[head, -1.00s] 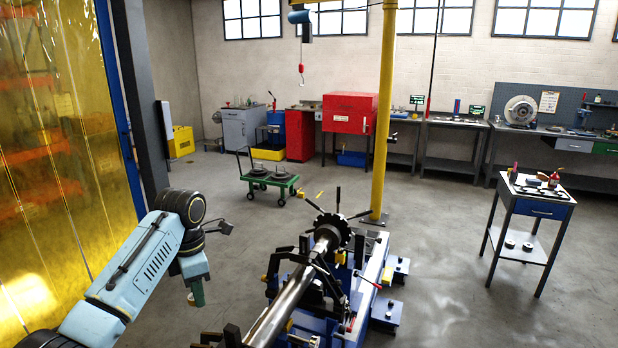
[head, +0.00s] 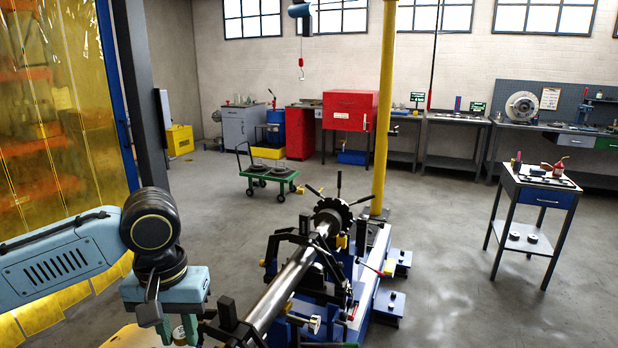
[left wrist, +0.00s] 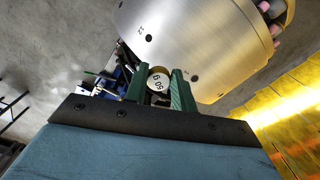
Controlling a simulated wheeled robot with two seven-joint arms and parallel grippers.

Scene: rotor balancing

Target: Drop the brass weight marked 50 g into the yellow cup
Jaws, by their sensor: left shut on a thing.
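My left gripper (head: 178,332) is low at the left of the head view, pointing down. Its green fingers also show in the left wrist view (left wrist: 160,88). They are shut on a small round brass weight (left wrist: 158,79), whose pale face reads 50 g. The weight shows partly between the fingers in the head view (head: 179,336). I cannot make out the yellow cup in either view. My right gripper is not in view.
A large silver metal drum (left wrist: 195,40) fills the top of the left wrist view, close beyond the fingers. The balancing machine with its shaft (head: 290,285) stands right of my left gripper. A yellowish surface (head: 125,339) shows at the bottom edge. A yellow post (head: 384,110) stands behind the machine.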

